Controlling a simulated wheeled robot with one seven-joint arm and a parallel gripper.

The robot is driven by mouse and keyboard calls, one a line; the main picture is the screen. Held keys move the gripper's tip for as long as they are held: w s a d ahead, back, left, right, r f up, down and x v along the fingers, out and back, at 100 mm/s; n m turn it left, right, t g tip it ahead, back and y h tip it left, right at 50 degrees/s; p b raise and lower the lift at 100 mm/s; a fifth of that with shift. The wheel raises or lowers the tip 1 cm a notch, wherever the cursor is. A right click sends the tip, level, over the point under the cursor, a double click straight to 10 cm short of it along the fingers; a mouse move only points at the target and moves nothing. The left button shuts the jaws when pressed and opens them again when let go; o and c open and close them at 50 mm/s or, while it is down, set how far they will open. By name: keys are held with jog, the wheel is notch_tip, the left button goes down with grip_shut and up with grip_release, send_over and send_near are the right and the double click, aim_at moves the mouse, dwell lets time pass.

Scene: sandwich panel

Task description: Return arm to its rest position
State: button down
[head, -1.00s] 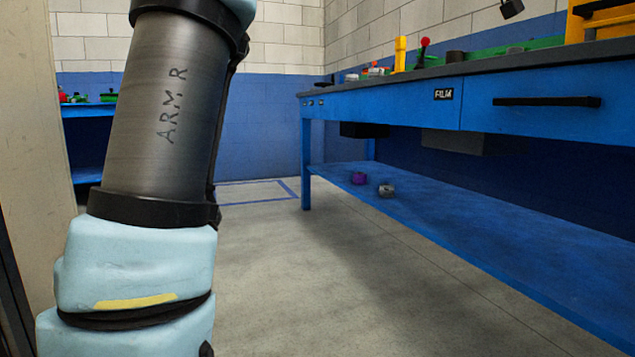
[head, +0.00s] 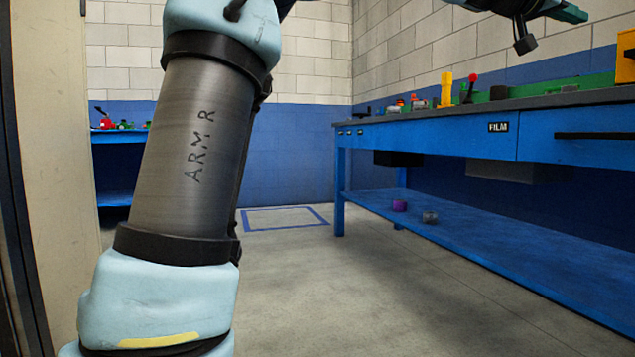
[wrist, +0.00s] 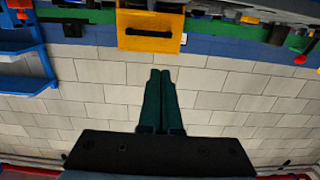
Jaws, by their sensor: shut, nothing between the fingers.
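My gripper (wrist: 160,75) shows in the wrist view as two dark green fingers side by side, shut with nothing between them. In that view it lies over a white block wall, with nothing touching the fingertips. In the head view my gripper (head: 572,12) shows at the top right edge, raised above the workbench. My arm (head: 195,150) fills the left part of the head view, upright and leaning slightly right.
A blue workbench (head: 440,140) with a lower shelf runs along the right. Its top holds a yellow item (head: 446,90) and other small items. Purple and grey rolls lie on the shelf. A beige panel (head: 50,150) stands close at left. The middle floor is clear.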

jog(key=w+a+f+n+t+y+p, duration=0.1)
jog(key=w+a+f+n+y+p, duration=0.15)
jog(key=w+a+f, duration=0.35)
jog(key=w+a+f+n+y+p, duration=0.1)
jog(key=w+a+f+y+p, duration=0.2)
jog(key=f, duration=0.5)
jog(key=w+a+f+n+t+y+p, duration=0.1)
jog(key=w+a+f+y+p, duration=0.15)
jog(key=a+f, duration=0.4)
jog(key=w+a+f+n+y+p, duration=0.2)
jog(key=a+f+n+y, duration=0.1)
jog(key=a+f, duration=0.55)
jog(key=s+a+f+n+g+y+p, duration=0.25)
jog(key=s+a, duration=0.25)
jog(key=a, duration=0.5)
jog(key=s+a+f+n+g+y+p, duration=0.1)
jog(key=s+a+f+n+p, duration=0.2)
jog(key=s+a, duration=0.5)
jog(key=s+a+f+n+g+y+p, duration=0.1)
jog(key=s+a+f+g+y+p, duration=0.2)
jog(key=a, duration=0.9)
notch_tip(320, 180, up, 36)
jog(key=t+p, duration=0.1)
jog(key=p, duration=3.6)
jog(key=shift+r+h, duration=0.2)
jog(key=shift+h, duration=0.15)
jog(key=shift+s+a+t, duration=0.1)
jog(key=shift+t, duration=0.15)
